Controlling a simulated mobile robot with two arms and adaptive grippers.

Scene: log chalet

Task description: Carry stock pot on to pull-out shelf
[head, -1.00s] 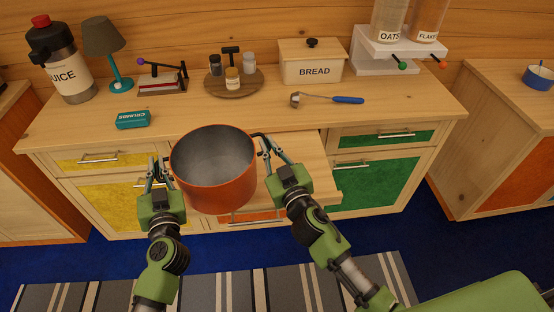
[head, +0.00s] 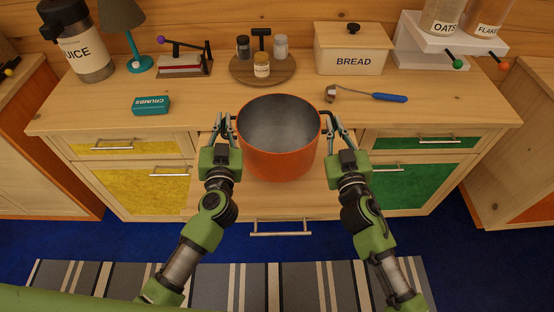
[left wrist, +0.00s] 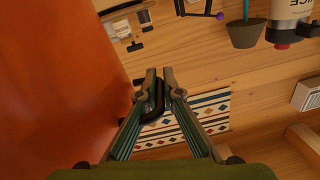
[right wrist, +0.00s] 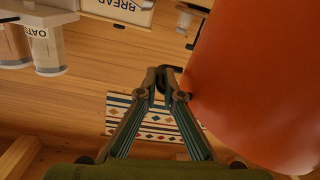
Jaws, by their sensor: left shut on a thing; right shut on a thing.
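The stock pot (head: 279,150) is orange outside and grey inside, upright and open at the top. In the head view it is over the pull-out shelf (head: 262,205), a pale wooden board extending from the cabinet front. I cannot tell whether its base touches the shelf. My left gripper (head: 226,126) is shut on the pot's left handle, a dark loop seen between the fingers in the left wrist view (left wrist: 158,85). My right gripper (head: 334,124) is shut on the right handle. The pot's orange wall also fills one side of the right wrist view (right wrist: 262,80).
The counter behind holds a green crumbs tin (head: 151,106), a round tray (head: 284,75) with jars, a bread box (head: 353,50) and a blue-handled ladle (head: 375,96). Yellow drawers (head: 125,147) are left of the shelf and green ones (head: 420,140) right.

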